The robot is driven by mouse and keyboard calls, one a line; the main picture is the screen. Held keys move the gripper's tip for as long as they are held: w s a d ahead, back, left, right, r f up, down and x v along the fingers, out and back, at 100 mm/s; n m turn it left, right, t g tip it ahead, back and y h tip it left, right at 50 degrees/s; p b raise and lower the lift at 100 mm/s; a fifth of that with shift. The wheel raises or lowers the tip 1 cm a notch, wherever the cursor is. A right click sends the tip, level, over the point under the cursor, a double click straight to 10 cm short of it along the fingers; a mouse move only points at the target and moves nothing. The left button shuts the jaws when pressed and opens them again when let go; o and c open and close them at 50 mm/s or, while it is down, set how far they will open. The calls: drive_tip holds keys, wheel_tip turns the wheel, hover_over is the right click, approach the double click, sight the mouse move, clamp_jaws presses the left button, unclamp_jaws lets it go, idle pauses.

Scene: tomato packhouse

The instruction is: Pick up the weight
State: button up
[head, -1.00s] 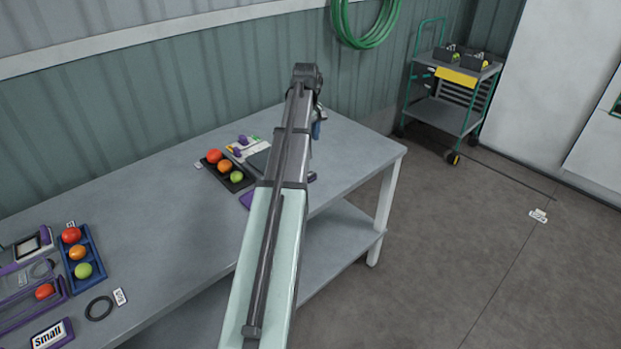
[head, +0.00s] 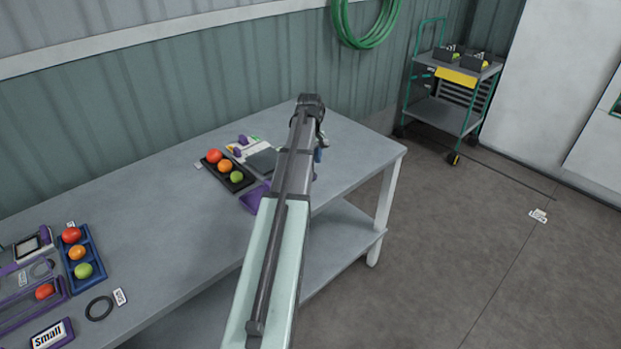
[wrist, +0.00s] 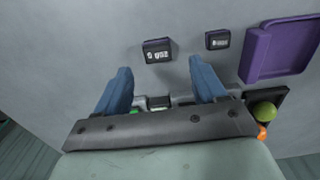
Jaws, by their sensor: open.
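In the wrist view, two small dark blocks with white markings, which look like weights, rest on the grey table. The larger weight (wrist: 157,51) lies just beyond and between my fingertips, and the smaller weight (wrist: 217,39) lies to its right. My gripper (wrist: 160,66) has two blue fingers spread apart, and nothing is seen held between them. In the head view my arm hides the weights and most of the gripper; only a bit of blue finger shows beside the arm.
A purple tray (wrist: 290,48) lies right of the weights. A black tray (head: 243,183) with red, orange and green tomatoes sits left of my arm, near a scale-like device (head: 262,159). A blue tray (head: 93,250) with tomatoes is at far left. The middle of the table (head: 170,210) is clear.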

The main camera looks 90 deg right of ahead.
drive_tip(key=shift+s+f, duration=0.15)
drive_tip(key=shift+f, duration=1.1)
drive_tip(key=shift+s+f, duration=0.1)
drive_tip(key=shift+f, duration=1.1)
drive_tip(key=c, duration=1.3)
drive_tip(key=shift+o, duration=0.2)
drive_tip(key=shift+r, duration=0.15)
